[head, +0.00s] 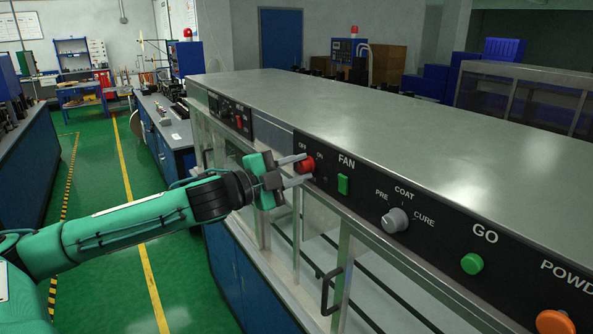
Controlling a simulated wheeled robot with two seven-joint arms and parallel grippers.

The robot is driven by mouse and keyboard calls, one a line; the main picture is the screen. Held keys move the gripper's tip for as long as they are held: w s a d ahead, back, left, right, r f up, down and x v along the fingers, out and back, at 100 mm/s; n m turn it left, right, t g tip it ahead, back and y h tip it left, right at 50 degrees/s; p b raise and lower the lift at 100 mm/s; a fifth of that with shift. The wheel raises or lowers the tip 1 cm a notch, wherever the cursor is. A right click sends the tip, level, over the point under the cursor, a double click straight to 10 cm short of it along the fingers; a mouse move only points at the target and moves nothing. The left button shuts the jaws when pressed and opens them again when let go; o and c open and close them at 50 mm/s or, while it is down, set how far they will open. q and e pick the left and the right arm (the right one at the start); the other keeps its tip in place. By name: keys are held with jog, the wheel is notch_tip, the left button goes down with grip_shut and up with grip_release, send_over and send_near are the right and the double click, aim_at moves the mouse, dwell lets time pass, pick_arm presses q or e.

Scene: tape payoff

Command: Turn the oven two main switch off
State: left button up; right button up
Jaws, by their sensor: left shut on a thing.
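The oven's long black control panel (447,243) runs along the front edge of a grey metal top. A red rotary switch (305,165) with OFF and ON marks sits at the panel's left end, left of the green FAN button (343,184). My left gripper (304,169) reaches in from the left, its two fingers shut on the red switch from above and below. The fingers partly cover the switch, and I cannot tell which mark it points to. My right gripper is not in view.
Along the panel are a grey PRE/COAT/CURE knob (395,220), a green GO button (472,263) and an orange button (555,322). A second panel (231,114) with a red switch lies farther back. A black door handle (331,291) juts out below. Green floor (100,190) is clear at left.

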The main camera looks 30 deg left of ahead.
pick_arm(q)
jog(key=shift+a+r+n, duration=0.1)
jog(key=shift+r+n, duration=0.1)
jog(key=shift+n, duration=0.3)
jog(key=o, duration=0.9)
jog(key=shift+o, duration=0.2)
jog(key=shift+w+f, duration=0.1)
jog(key=shift+f, duration=0.1)
